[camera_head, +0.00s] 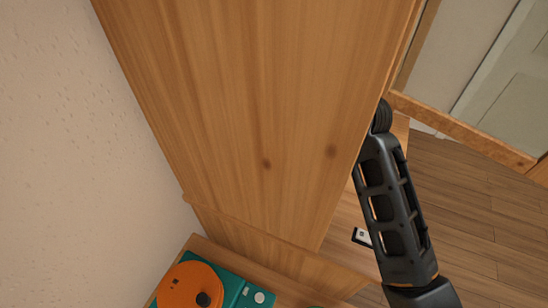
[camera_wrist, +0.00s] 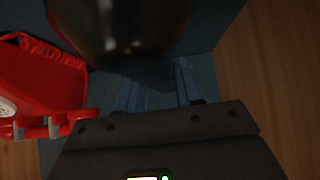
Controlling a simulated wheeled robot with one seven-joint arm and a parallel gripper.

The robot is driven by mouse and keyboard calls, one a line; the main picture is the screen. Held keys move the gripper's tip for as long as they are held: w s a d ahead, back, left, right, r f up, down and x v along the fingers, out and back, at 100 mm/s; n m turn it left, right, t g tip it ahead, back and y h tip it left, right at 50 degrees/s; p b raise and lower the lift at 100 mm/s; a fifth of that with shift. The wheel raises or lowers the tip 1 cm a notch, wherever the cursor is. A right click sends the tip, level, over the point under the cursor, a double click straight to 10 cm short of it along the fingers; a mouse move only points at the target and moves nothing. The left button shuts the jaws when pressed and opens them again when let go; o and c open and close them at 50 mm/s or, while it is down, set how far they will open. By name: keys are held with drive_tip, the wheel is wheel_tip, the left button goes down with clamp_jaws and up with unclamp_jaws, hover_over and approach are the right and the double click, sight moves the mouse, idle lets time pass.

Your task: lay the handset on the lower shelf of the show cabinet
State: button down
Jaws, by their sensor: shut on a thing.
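My gripper (camera_wrist: 157,82) shows in the wrist view, its two bluish fingers closed on a dark, glossy, rounded thing (camera_wrist: 120,25), which looks like the handset. Its far end runs out of the top of the frame. The show cabinet appears to be the tall wooden piece whose side panel (camera_head: 260,110) fills the middle of the head view. My gripper and the held thing are hidden in the head view, where my black arm reaches up behind the panel's right edge. The lower shelf cannot be made out.
A red thing (camera_wrist: 35,85), likely a phone with prongs and a ribbed edge, lies close left of my gripper over a dark blue surface (camera_wrist: 205,70). A wood-framed glass pane (camera_head: 480,70) stands at upper right. A teal device with an orange disc (camera_head: 190,285) sits lower left.

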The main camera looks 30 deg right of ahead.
drive_tip(key=shift+f, duration=1.65)
drive_tip(key=shift+f, duration=0.1)
drive_tip(key=c, duration=0.7)
unclamp_jaws()
drive_tip(key=shift+c, duration=0.2)
drive_tip(key=v, duration=1.2)
drive_tip(key=shift+s, duration=0.1)
